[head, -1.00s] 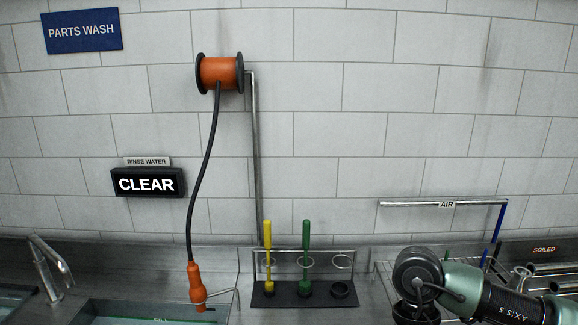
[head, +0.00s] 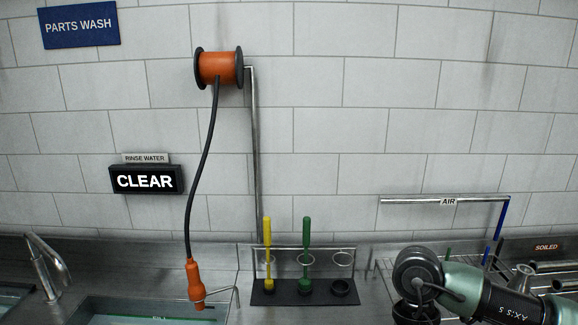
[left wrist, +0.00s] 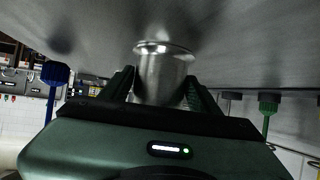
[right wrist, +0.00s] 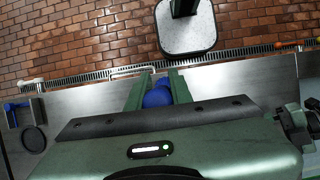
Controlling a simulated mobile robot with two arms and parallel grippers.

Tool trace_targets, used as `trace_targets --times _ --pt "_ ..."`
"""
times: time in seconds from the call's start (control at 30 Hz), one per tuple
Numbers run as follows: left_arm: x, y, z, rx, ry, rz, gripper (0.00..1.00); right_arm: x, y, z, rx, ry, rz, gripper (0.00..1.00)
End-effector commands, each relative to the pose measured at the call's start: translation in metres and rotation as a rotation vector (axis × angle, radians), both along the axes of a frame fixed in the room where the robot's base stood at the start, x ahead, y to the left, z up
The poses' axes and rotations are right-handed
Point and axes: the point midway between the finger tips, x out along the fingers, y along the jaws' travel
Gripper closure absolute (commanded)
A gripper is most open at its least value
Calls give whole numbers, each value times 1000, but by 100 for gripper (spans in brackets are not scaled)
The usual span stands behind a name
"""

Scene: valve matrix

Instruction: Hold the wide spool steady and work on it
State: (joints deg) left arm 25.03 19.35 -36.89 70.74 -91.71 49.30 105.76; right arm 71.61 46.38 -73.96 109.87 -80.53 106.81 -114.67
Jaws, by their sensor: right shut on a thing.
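A shiny metal spool (left wrist: 162,75) with a flanged rim stands between the two fingers of my left gripper (left wrist: 160,92) in the left wrist view. The fingers lie close on either side, but whether they press on it is not clear. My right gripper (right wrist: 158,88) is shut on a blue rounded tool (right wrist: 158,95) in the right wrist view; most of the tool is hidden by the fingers. In the head view, part of one of my arms covers the lower right, and neither set of fingertips shows. A yellow brush (head: 268,255) and a green brush (head: 305,255) stand in a rack.
The brush rack (head: 275,298) has an empty ring at its right. An orange hose reel (head: 219,68) hangs on the wall, its orange nozzle (head: 195,282) beside the sink. A lit sign (head: 146,180) reads CLEAR. The AIR rail (head: 430,200) and SOILED parts (head: 545,272) are at right.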

Motion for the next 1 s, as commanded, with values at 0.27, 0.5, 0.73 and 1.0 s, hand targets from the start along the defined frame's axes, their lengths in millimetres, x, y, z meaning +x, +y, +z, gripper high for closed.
trace_targets --times 0.27,0.5,0.73,1.0 --pt "0 0 1 -2 -1 1 61 0 0 0 0 0 0 100" --pt "1 0 1 -2 -1 1 61 15 9 6 2 -2 -141 100" --pt "1 0 1 -2 -1 1 61 62 41 32 6 0 -676 100" --pt "1 0 1 -2 -1 1 61 107 80 69 10 -2 -1302 100"
